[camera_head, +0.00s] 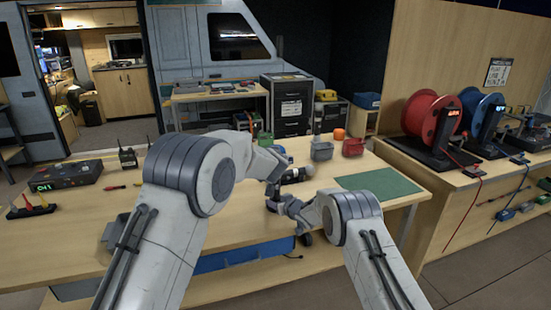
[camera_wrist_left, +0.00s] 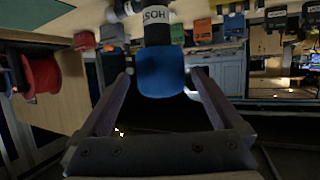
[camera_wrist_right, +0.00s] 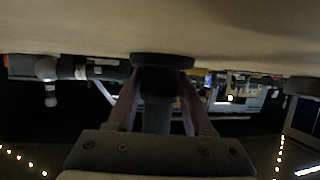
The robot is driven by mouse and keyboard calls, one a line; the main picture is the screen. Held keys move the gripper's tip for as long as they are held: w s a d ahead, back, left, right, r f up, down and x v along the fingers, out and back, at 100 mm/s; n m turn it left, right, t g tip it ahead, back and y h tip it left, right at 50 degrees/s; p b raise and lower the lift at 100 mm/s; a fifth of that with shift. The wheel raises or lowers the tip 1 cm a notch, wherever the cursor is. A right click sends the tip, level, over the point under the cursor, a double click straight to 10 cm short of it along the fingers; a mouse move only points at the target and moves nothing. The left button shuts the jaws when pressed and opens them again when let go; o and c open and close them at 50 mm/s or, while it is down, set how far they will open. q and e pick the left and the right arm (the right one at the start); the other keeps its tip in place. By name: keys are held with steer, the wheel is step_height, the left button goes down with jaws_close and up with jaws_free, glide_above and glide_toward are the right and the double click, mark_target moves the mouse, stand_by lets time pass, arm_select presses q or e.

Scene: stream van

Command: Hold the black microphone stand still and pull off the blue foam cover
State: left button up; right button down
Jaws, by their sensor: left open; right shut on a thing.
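The blue foam cover (camera_wrist_left: 160,72) sits on the microphone (camera_wrist_left: 157,30), which carries a white lettered band, in the left wrist view. My left gripper (camera_wrist_left: 158,78) is open, with one finger on each side of the cover; I cannot tell whether they touch it. My right gripper (camera_head: 285,204) is just below and is shut on the dark post of the black microphone stand (camera_wrist_right: 158,115). The stand's round dark base (camera_wrist_right: 162,60) shows beside its fingertips.
The wooden table (camera_head: 90,225) also holds a grey bin (camera_head: 322,151), a red bin (camera_head: 353,147), a green mat (camera_head: 378,184), a radio (camera_head: 128,158) and a black box (camera_head: 66,174). Red and blue cable reels (camera_head: 431,115) stand on the right bench.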

arm_select(q)
steer(key=shift+x, duration=1.95)
steer(key=shift+r, duration=0.1)
steer(key=c, duration=1.4)
